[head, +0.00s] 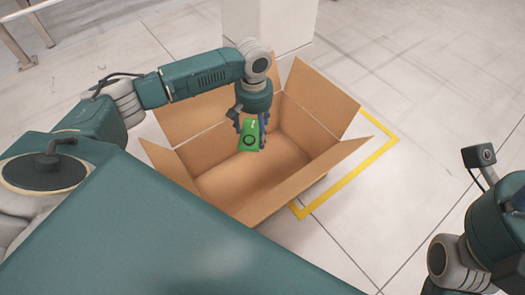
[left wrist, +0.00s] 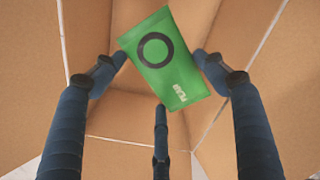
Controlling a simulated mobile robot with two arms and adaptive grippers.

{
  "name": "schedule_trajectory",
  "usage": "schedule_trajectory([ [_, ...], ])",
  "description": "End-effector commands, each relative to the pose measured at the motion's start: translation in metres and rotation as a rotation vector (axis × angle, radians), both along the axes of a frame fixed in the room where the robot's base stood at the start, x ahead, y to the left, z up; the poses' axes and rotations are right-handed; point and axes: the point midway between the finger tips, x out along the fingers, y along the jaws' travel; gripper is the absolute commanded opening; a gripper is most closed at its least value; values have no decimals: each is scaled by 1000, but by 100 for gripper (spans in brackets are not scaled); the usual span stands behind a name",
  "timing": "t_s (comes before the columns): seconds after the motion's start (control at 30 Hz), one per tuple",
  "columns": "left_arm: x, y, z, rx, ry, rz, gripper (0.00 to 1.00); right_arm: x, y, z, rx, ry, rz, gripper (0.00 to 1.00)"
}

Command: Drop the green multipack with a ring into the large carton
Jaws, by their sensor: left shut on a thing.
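The green multipack (head: 250,133) has a dark ring printed on its face. My left gripper (head: 251,126) is shut on it and holds it over the open large carton (head: 312,97). In the left wrist view the multipack (left wrist: 172,72) sits tilted between the blue fingers (left wrist: 160,80), with the brown carton walls (left wrist: 88,35) around and below it. The carton's flaps are spread open, and the visible part of its floor is bare. My right arm shows at the right edge of the head view, but its gripper fingers do not.
A white pillar (head: 268,25) stands just behind the carton. Yellow tape (head: 350,184) marks the floor at the carton's right. A metal rail (head: 18,45) is at the far upper left. The tiled floor to the right is clear.

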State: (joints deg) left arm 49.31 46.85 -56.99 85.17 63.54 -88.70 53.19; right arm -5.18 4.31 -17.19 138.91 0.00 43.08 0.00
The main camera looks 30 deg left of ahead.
Motion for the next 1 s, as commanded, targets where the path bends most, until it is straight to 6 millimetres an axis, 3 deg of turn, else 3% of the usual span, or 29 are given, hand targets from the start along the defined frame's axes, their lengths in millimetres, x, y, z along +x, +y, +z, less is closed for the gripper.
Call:
schedule_trajectory([
  [0.17,0,0,1,0,-1,0,41,0,0,1,0,0,0,40],
  [0.2,0,0,1,0,-1,0,76,0,0,1,0,0,0,40],
  [0.3,0,0,1,0,-1,0,94,0,0,1,0,0,0,40],
  [0.67,0,0,4,-1,-1,0,94,0,0,0,0,1,0,40],
  [0.77,1,0,15,-1,-3,-1,94,0,0,0,0,1,0,40],
  [1.0,2,-1,66,-1,-5,-1,94,0,0,0,0,1,0,40],
])
